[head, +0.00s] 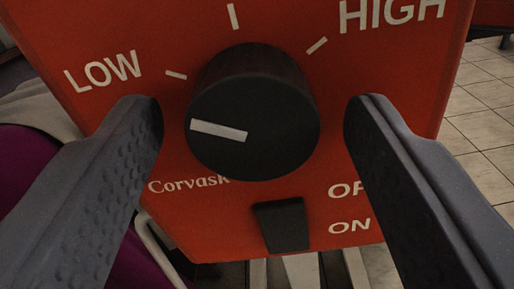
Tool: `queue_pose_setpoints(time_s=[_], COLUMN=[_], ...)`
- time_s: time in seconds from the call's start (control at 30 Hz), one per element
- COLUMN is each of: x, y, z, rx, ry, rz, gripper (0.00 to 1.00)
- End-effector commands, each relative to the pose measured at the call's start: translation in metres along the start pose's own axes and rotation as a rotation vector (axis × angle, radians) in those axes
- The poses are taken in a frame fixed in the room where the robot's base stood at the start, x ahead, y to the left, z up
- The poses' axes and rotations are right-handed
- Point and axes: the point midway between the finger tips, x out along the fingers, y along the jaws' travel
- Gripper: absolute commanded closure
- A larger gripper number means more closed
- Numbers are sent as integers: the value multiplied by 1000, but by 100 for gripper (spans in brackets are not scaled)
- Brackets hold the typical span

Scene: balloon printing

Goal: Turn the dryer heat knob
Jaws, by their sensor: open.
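The dryer heat knob (270,125) is a round black dial with a white pointer bar, on a red control box (190,30). Its pointer faces left and slightly up, on the LOW side. Tick marks lie around its upper edge, with LOW at the left and HIGH at the upper right. My gripper (255,115) is open, with one dark textured finger at each side of the knob. A visible gap shows between each finger and the knob. The right finger covers part of the OFF label.
A black rocker switch (282,225) sits below the knob beside the OFF and ON labels. Purple and grey material (25,165) shows behind the box at the left. Light floor tiles (485,125) show at the right. Pale bars (300,270) show below the box.

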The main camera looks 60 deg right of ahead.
Motion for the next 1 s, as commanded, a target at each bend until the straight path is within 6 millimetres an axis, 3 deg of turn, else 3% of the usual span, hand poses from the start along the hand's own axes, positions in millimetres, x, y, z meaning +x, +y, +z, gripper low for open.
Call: queue_pose_setpoints(time_s=[0.6, 0.8, 1.0], x=[-113, -129, -132], y=[0, 0, 1], z=[4, 3, 2], rx=[-2, -2, -2], ry=[-4, -2, -2], rz=[-3, -1, 0], gripper=[41, 41, 41])
